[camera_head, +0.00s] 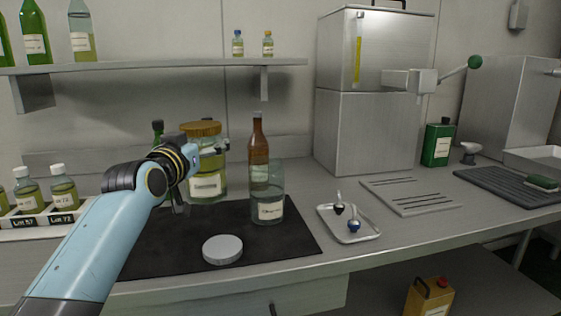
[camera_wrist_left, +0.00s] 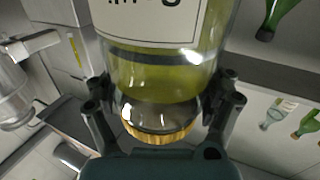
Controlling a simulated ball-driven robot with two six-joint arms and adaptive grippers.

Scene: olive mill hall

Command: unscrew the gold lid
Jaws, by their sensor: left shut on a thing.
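The jar (camera_head: 207,184) is clear glass with yellow-green liquid and a pale label. It stands upright at the back of a black mat (camera_head: 170,242), and its gold lid (camera_head: 201,128) is on top. My left gripper (camera_head: 207,149) reaches in from the left at the top of the jar. In the left wrist view the jar (camera_wrist_left: 165,75) appears upside down. My right gripper is not in view.
A brown bottle (camera_head: 259,140) and a labelled glass beaker (camera_head: 268,211) stand right of the jar. A grey disc (camera_head: 222,249) lies on the mat's front. A small tray (camera_head: 343,235) with dark-tipped items is further right. A shelf (camera_head: 160,66) runs above.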

